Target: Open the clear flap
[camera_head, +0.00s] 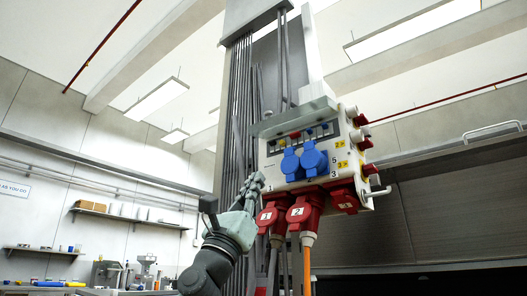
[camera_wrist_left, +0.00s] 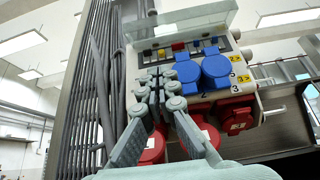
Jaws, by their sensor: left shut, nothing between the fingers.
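In the left wrist view the clear flap (camera_wrist_left: 182,22) spans the top of the box. My left gripper (camera_head: 257,182) is shut and empty at the lower left of the box, below and apart from the flap. Its closed fingertips (camera_wrist_left: 160,84) cover part of the box front in the wrist view. My right gripper is not in view.
Two blue sockets (camera_head: 302,161) and several red sockets (camera_head: 305,208) with hanging cables stick out from the box. Grey conduits (camera_head: 240,110) run up a column behind it. Free air lies left of the column.

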